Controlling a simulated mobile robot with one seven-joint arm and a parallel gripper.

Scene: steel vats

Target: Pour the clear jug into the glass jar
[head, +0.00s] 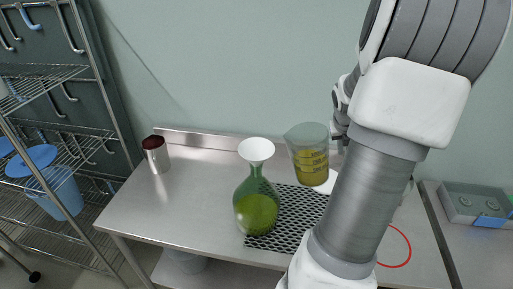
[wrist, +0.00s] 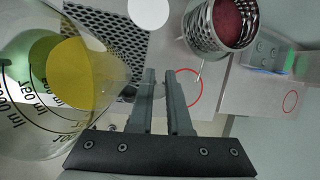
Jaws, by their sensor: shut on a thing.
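The clear jug (head: 309,142), with measuring marks and yellow liquid low inside, is held above the steel table, close to upright, its spout to the left. The green glass jar (head: 257,212), round-bellied with green-yellow contents, stands left of the jug. A white funnel (head: 256,150) sits in its neck. The jug and the funnel are apart, and no liquid is flowing.
A perforated metal cup (wrist: 222,28) with dark red inside and a red ring (wrist: 188,88) are right of the jug. A red-topped can (head: 156,155) stands back left; a knobbed box (head: 474,204) is right.

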